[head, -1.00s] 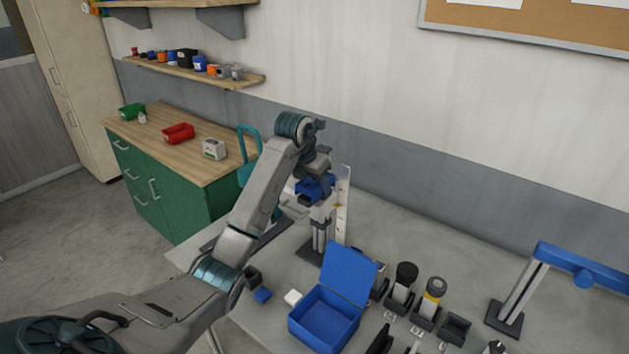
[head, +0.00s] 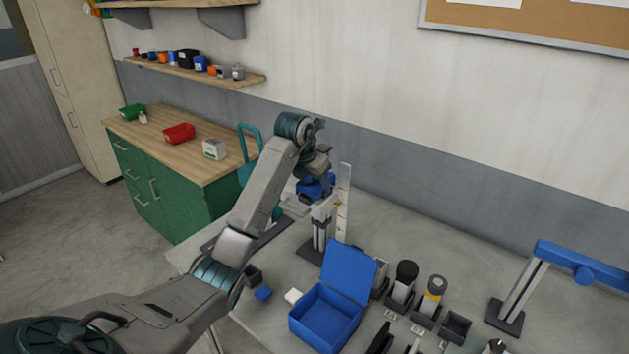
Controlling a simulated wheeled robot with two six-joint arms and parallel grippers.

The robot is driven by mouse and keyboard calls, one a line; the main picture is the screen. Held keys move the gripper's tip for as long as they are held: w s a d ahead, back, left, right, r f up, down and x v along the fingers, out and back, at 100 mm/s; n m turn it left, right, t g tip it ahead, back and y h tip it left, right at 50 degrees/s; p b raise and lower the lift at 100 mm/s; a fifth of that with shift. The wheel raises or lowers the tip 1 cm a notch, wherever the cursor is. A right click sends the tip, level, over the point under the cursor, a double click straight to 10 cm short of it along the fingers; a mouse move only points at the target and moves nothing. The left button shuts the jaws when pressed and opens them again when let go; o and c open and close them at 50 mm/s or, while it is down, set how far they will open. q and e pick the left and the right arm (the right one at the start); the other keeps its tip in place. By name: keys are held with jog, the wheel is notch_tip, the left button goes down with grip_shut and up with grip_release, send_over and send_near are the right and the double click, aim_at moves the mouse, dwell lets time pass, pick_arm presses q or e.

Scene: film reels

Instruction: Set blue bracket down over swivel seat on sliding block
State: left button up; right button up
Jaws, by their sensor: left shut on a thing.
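My left gripper (head: 317,172) points down at the back left of the grey bench and is shut on the blue bracket (head: 315,188). The bracket is at the top of an upright metal post on a dark base, beside a pale ruler-like strip (head: 344,205). The sliding block (head: 322,211) shows as a light grey piece on that post, right under the bracket. The swivel seat is hidden behind the bracket and gripper, so I cannot tell whether the bracket touches it. My right gripper does not show.
An open blue box (head: 326,318) stands in front of the post. A blue-armed stand (head: 515,300) is at right.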

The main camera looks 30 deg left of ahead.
pick_arm(q)
jog(key=shift+s+d+f, duration=0.1)
jog(key=shift+s+f, duration=0.05)
jog(key=shift+f, duration=0.3)
jog(key=shift+s+d+f, duration=0.1)
jog(key=shift+f, duration=0.35)
jog(key=o, duration=1.2)
jog(key=shift+o, duration=0.3)
jog(key=shift+w+a+f, duration=0.1)
jog(key=shift+w+a, duration=0.05)
jog(key=shift+w, duration=0.2)
